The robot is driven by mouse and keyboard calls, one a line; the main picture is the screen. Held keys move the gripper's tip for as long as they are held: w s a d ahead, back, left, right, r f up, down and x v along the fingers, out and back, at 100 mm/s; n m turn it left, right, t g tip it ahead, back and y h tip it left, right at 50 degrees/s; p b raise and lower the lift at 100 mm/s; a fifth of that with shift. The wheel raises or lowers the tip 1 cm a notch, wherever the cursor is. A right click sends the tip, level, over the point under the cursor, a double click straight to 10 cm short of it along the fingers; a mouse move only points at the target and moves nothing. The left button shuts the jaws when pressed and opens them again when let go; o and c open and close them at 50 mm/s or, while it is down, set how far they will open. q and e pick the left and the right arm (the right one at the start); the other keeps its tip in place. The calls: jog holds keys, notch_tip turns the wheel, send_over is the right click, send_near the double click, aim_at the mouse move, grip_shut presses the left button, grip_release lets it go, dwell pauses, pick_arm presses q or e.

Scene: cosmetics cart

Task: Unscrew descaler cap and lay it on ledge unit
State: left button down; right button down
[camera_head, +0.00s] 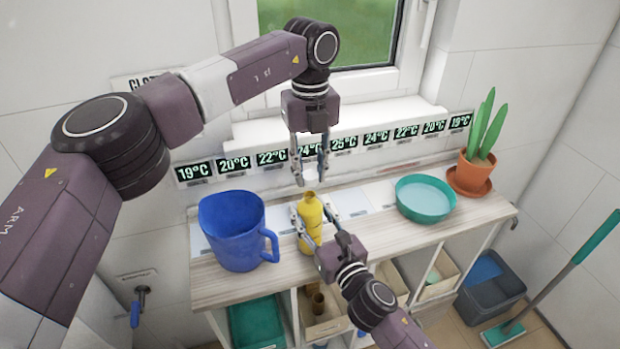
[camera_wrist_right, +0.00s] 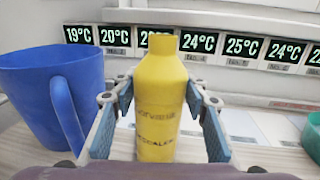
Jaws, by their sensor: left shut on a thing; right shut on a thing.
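The yellow descaler bottle (camera_head: 310,218) stands upright on the ledge unit (camera_head: 400,240). In the right wrist view the bottle (camera_wrist_right: 160,110) shows a bare yellow neck with no cap on it. My right gripper (camera_head: 317,227) is shut on the bottle's body, one finger on each side; its fingers also show in the right wrist view (camera_wrist_right: 160,125). My left gripper (camera_head: 312,176) points down just above the bottle's neck, apart from it. It is shut on the cap, which its fingers largely hide.
A blue jug (camera_head: 232,230) stands close to the left of the bottle. A teal bowl (camera_head: 424,198) and a potted cactus (camera_head: 470,175) stand to the right. A row of temperature displays (camera_head: 345,143) lines the back. Clear ledge lies between bottle and bowl.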

jog(key=c, duration=1.1)
grip_release()
jog(key=shift+s, duration=0.15)
